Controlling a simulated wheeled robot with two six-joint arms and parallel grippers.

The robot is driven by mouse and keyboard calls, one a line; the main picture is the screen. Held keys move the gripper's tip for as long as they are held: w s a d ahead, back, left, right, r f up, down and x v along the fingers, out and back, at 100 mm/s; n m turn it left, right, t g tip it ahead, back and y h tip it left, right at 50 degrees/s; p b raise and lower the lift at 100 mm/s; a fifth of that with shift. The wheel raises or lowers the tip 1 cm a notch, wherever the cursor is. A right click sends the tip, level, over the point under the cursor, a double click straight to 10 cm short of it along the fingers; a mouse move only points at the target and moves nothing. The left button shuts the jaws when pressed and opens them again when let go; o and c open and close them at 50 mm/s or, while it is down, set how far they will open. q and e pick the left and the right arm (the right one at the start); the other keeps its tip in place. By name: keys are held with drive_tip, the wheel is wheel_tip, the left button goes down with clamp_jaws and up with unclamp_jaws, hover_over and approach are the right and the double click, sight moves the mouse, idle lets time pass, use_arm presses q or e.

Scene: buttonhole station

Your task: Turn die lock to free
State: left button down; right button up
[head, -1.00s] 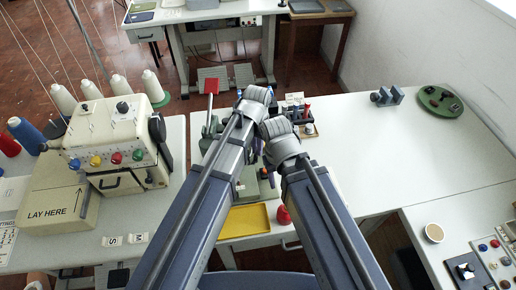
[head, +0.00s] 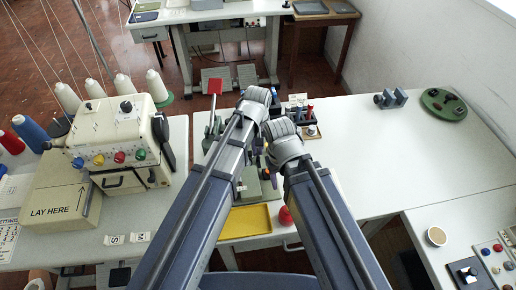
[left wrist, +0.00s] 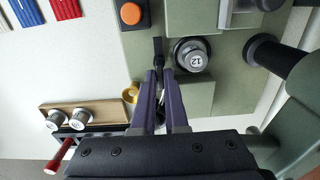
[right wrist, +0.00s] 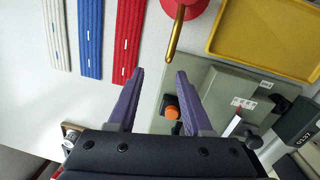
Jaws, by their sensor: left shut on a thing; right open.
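In the left wrist view my left gripper (left wrist: 166,74) is shut at the end of a slim black lever (left wrist: 158,47), which I take to be the die lock. The lever is beside a round silver die (left wrist: 195,58) with a number on it, on the green machine (left wrist: 230,55). Whether it is turned to free cannot be read. My right gripper (right wrist: 160,73) is open and empty near the machine's edge. In the head view my forearms hide both grippers.
A yellow tray (head: 248,221) and a red piece (head: 285,215) with a brass rod (right wrist: 176,35) lie near the machine. Red, blue and white strips (right wrist: 92,40) lie beside it. A thread machine (head: 115,140) stands left. The table (head: 400,150) at right is mostly clear.

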idle(0.5)
use_arm(q)
drive_tip(key=c, duration=0.9)
unclamp_jaws()
drive_tip(key=shift+c, duration=0.2)
drive_tip(key=shift+r, duration=0.15)
use_arm(e)
drive_tip(key=shift+r, duration=0.15)
use_arm(q)
wheel_tip(320, 180, up, 8)
drive_tip(key=p, duration=0.8)
drive_tip(key=shift+f, duration=0.2)
use_arm(e)
wheel_tip(320, 180, up, 8)
drive_tip(key=shift+f, duration=0.25)
use_arm(q)
drive_tip(key=shift+f, duration=0.1)
